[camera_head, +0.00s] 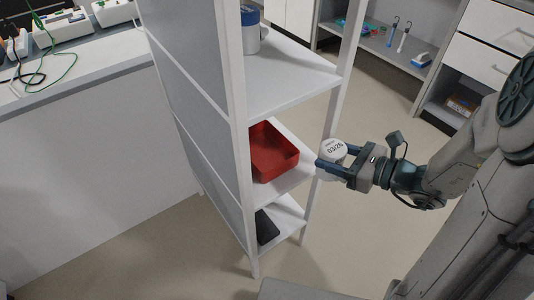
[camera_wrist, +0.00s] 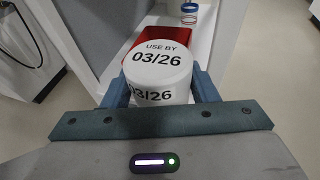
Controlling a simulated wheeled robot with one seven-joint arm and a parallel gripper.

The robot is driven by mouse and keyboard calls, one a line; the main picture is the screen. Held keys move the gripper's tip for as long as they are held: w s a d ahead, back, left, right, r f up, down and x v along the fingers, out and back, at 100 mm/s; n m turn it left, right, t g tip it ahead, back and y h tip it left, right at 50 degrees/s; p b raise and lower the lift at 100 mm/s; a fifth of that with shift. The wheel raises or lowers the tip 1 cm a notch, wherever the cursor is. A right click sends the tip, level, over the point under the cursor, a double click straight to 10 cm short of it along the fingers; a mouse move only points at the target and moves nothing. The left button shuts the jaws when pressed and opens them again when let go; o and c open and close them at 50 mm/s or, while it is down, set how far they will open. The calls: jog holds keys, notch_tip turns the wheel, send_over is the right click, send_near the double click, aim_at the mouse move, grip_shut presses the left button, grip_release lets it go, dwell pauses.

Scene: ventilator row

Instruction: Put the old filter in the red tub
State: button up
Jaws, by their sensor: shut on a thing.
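The filter (camera_head: 333,148) is a white cylinder with a black printed date, which reads "USE BY 03/26" in the wrist view (camera_wrist: 158,66). My gripper (camera_head: 328,158) is shut on it, with one blue finger on each side in the wrist view (camera_wrist: 160,88). The red tub (camera_head: 273,151) stands on the middle shelf of the white rack, to the left of my gripper in the head view. In the wrist view the tub (camera_wrist: 148,38) shows beyond the filter, partly hidden by it. The filter is outside the tub, in front of the shelf.
The rack (camera_head: 290,78) has an upper shelf with a blue-and-white canister (camera_head: 250,33) above the tub's level. A dark flat object (camera_head: 266,227) lies on the lower shelf. Rack posts (camera_head: 338,95) stand near my gripper. A counter with cables (camera_head: 75,75) is at left.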

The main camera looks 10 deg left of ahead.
jog(key=shift+s+a+r+b+x, duration=0.15)
jog(key=shift+b+x, duration=0.65)
jog(key=shift+x, duration=2.25)
jog(key=shift+s+r+b+x, duration=0.1)
jog(key=shift+b+x, duration=0.65)
jog(key=shift+x, duration=2.35)
jog(key=shift+a+r+b+x, duration=0.15)
jog(key=shift+b+x, duration=0.65)
jog(key=shift+x, duration=2.25)
jog(key=shift+f, duration=0.1)
jog(key=shift+f+b, duration=0.55)
jog(key=shift+b, duration=0.1)
jog(key=o, duration=1)
jog(key=shift+c, duration=0.2)
jog(key=shift+r, duration=0.15)
